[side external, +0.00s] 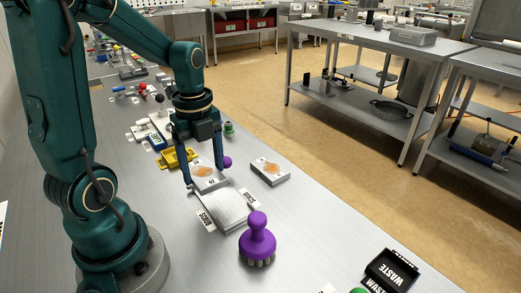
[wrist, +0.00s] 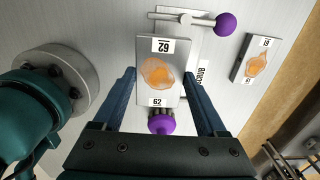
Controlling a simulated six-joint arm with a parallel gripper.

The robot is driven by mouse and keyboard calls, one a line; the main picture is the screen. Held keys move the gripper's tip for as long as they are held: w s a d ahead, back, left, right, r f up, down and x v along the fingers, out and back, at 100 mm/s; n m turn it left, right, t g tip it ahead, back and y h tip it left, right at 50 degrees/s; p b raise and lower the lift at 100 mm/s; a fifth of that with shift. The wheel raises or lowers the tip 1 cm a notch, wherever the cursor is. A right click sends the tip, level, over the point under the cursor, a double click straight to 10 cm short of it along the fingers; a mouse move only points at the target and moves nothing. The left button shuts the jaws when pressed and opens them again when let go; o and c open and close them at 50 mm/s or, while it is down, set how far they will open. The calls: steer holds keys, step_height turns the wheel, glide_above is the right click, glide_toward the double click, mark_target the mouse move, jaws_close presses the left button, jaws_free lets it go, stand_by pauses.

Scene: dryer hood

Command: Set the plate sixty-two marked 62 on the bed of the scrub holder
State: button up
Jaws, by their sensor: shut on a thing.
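My gripper (side external: 204,177) is shut on the plate marked 62 (side external: 208,171), a pale rectangular plate with an orange-brown blot. In the wrist view the plate (wrist: 162,72) lies between the two blue fingers (wrist: 163,92), and "62" reads at both ends. The scrub holder (side external: 222,212) has a pale flat bed with SCRUB labels beside it. The plate is over the far end of the bed in the side view; whether it touches cannot be told. In the wrist view the plate hides most of the bed.
A similar plate (side external: 270,172) lies flat on the bench to the right. A purple-handled brush (side external: 258,238) stands near the holder's front. A purple ball knob (wrist: 226,24) is on a bar behind the plate. A yellow holder (side external: 178,158) and a black WASTE box (side external: 390,272) are also on the bench.

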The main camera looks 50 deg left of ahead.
mark_target(224, 176)
steer(key=w+d+f, duration=0.2)
steer(key=d, duration=0.1)
steer(key=shift+w+d+f, duration=0.3)
steer(key=shift+w+f, duration=0.05)
steer(key=shift+w, duration=0.05)
steer(key=shift+f, duration=2.05)
steer(key=shift+f, duration=0.1)
steer(key=o, duration=1.6)
steer(key=shift+c, duration=0.2)
